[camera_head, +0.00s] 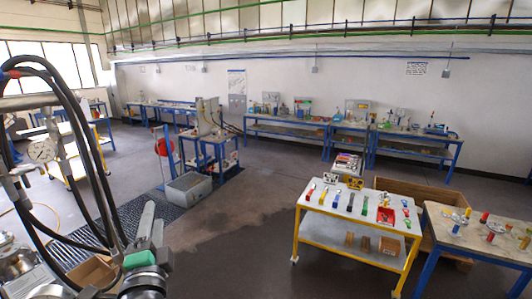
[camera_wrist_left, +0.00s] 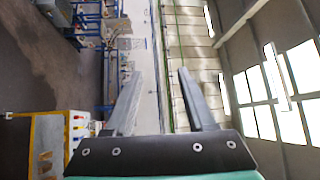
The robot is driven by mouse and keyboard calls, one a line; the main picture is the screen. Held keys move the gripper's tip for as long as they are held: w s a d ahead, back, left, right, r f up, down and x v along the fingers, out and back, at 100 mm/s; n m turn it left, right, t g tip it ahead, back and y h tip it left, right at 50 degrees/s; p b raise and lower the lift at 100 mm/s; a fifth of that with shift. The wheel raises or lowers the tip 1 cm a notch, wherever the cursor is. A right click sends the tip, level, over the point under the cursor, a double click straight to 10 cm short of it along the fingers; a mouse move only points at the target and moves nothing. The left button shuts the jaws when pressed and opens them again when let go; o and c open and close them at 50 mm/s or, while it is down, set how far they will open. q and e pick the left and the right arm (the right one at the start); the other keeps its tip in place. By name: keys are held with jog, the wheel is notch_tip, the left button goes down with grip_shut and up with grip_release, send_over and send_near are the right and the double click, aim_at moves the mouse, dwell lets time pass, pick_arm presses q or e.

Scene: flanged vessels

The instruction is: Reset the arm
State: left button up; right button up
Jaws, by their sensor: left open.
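My left gripper (camera_head: 152,222) shows at the lower left in the head view, with grey fingers pointing up and away and a green band below them. In the left wrist view my left gripper (camera_wrist_left: 159,80) has its two grey fingers wide apart with nothing between them. No object touches the fingers. My right gripper is in neither view.
A yellow-framed table (camera_head: 340,235) with several hand tools and a red tray (camera_head: 385,216) stands right of centre. A blue-legged workbench (camera_head: 475,245) is at the right edge. The middle floor is clear.

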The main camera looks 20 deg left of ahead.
pick_arm(q)
jog(key=s+d+r+n+t+h, duration=0.4)
jog(key=s+d+r+t+h, duration=0.1)
jog(key=r, duration=0.7)
jog(key=s+d+r+n+t+h, duration=0.5)
jog(key=s+d+r+h, duration=0.3)
jog(key=s+d+r, duration=0.2)
jog(key=shift+d+r+t, duration=0.5)
jog(key=shift+d+r, duration=0.4)
dwell(0.6)
